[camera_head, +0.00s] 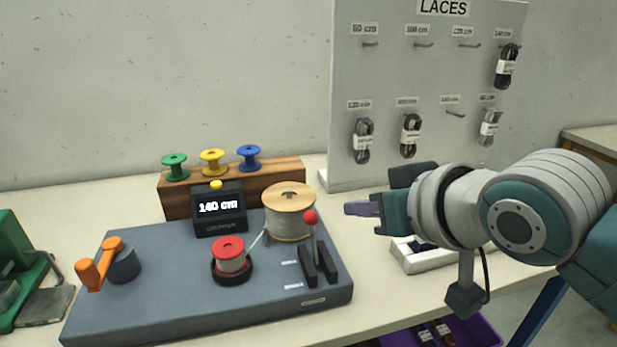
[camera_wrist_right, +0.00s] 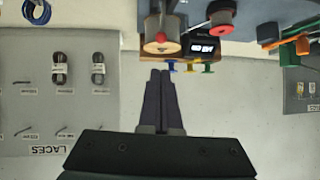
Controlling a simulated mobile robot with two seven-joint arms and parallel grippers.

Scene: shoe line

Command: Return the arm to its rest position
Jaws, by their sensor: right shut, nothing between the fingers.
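My right gripper (camera_head: 362,208) is in the head view, at the right of the machine, with its purple fingers pointing left. It is shut and empty, raised in front of the lace board. In the right wrist view the two fingers (camera_wrist_right: 160,100) lie side by side with nothing between them. My right arm (camera_head: 490,205) reaches in from the right edge of the head view. My left gripper does not show.
A grey winding machine (camera_head: 180,300) with an orange crank, display reading 140 cm, red spool and red-knobbed lever stands on the table. Behind it is a wooden block (camera_head: 280,177) with coloured spools. The LACES board (camera_head: 385,80) holds several laces. A purple bin (camera_head: 480,332) sits below.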

